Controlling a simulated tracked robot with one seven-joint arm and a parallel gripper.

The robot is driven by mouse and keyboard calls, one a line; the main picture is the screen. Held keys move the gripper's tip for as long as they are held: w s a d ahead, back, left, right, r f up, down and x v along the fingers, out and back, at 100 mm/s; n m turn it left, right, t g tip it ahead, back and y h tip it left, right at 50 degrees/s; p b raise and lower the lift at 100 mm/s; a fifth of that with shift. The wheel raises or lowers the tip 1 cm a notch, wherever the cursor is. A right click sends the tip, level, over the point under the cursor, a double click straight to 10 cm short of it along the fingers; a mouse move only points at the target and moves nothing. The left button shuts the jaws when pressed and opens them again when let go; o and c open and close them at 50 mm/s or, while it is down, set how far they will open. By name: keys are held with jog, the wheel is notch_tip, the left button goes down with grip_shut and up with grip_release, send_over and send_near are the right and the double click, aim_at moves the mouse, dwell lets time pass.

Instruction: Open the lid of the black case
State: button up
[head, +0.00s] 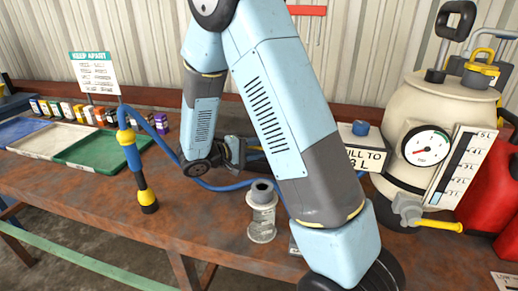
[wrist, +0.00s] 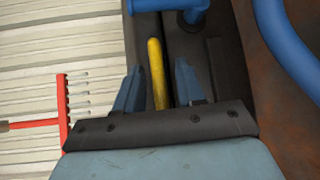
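In the wrist view a black case (wrist: 222,60) fills the middle, with a dark seam running along it. A yellow bar (wrist: 156,65), seemingly a handle on the case, stands between the two blue fingers of my gripper (wrist: 157,92). Gaps show on both sides of the bar, so the fingers look open around it, not clamped. The lid looks shut, as far as the close view shows. In the head view my gripper (head: 238,150) is partly visible low over the bench, behind my forearm. The case is mostly or wholly hidden there by my arm.
A blue hose (wrist: 287,45) runs close to the case, and a blue-yellow wand (head: 136,165) stands on the rusty bench (head: 95,190). A metal cylinder (head: 262,215) stands in front; a cream tank (head: 440,105) is at right. Trays (head: 105,150) lie left.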

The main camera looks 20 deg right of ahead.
jog(key=shift+d, duration=0.1)
jog(key=shift+c, duration=0.3)
grip_shut()
jog(key=shift+d, duration=0.1)
